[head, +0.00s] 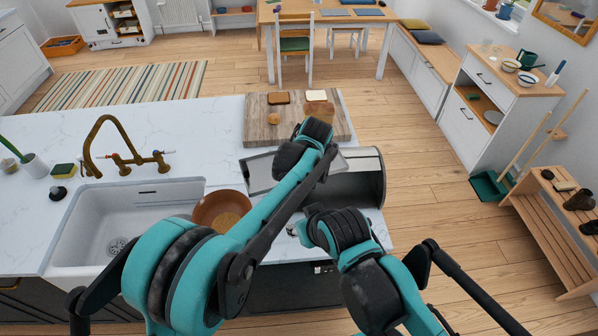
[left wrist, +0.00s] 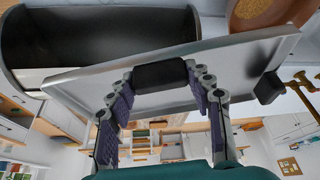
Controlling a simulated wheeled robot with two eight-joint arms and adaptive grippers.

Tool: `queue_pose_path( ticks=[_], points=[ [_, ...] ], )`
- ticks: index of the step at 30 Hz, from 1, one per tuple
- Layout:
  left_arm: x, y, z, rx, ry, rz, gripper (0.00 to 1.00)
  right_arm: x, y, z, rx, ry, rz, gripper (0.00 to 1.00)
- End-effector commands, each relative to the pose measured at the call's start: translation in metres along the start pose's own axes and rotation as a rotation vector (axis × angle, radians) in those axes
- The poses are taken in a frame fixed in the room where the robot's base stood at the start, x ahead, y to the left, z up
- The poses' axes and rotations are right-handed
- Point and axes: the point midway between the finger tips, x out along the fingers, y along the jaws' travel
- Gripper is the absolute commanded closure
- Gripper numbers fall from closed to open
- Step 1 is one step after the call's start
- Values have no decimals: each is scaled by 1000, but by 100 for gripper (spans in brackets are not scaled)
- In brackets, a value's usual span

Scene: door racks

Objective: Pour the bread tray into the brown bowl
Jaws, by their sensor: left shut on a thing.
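The brown bowl (head: 208,211) stands on the white counter at the right edge of the sink, partly behind my left arm. Its inside looks tan and speckled; it also shows at the top right of the left wrist view (left wrist: 237,22). The flat grey bread tray (head: 262,172) is held by my left gripper (left wrist: 163,95), whose fingers are shut at its black handle. The tray (left wrist: 240,58) looks tilted in the wrist view. In the head view my left gripper is hidden behind its arm. My right gripper (head: 297,231) is low over the counter, mostly hidden by its wrist.
A grey bread bin (head: 367,178) stands open right of the tray; it also shows in the left wrist view (left wrist: 100,35). A wooden board (head: 262,130) with bread pieces lies behind. The sink (head: 120,222) and brass tap (head: 103,145) are left of the bowl.

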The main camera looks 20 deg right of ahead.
Motion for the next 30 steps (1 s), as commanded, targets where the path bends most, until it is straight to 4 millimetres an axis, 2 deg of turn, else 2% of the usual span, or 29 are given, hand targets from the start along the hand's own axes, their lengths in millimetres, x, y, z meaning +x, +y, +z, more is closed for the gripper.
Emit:
queue_pose_path(
  ticks=[17,20,27,30],
  points=[
    [-2,0,-1,0,0,1,85,-1,0,-1,0,0,0,60],
    [-9,0,-4,0,0,1,85,-5,0,-4,0,0,0,60],
    [-42,0,-18,0,0,1,85,-23,0,-16,0,0,0,60],
    [-48,0,-20,0,0,1,85,-25,0,-18,0,0,0,60]
  ],
)
